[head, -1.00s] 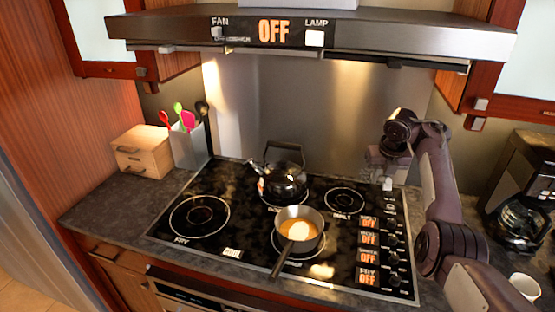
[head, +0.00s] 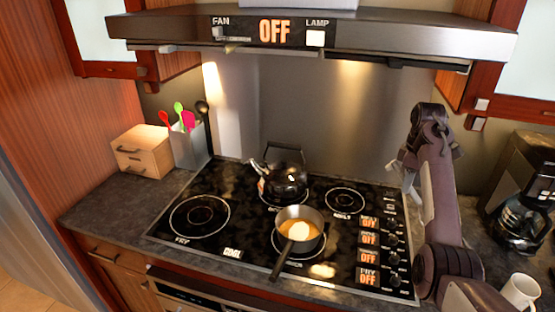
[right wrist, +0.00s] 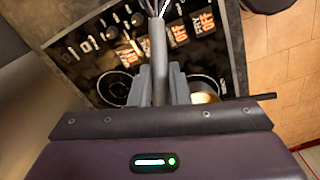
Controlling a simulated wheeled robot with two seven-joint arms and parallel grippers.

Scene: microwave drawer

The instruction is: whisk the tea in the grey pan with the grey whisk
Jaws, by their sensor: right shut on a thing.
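The grey pan (head: 296,212) sits on the front middle burner, its handle pointing toward the front. Orange-brown tea (head: 305,231) with a bright glare lies in it. My right gripper (head: 407,180) is over the right side of the cooktop, to the right of the pan and apart from it. In the right wrist view my right gripper (right wrist: 160,88) is shut on the handle of the grey whisk (right wrist: 159,60). The whisk's wires reach the top edge of that view. The pan shows only partly there (right wrist: 232,98), behind the right finger. My left gripper is out of view.
A black kettle (head: 285,182) stands behind the pan. Control knobs (head: 391,241) line the cooktop's right side. A range hood (head: 400,40) hangs above. A coffee maker (head: 530,200) and white mug (head: 521,290) stand at right. A utensil holder (head: 192,150) stands at left.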

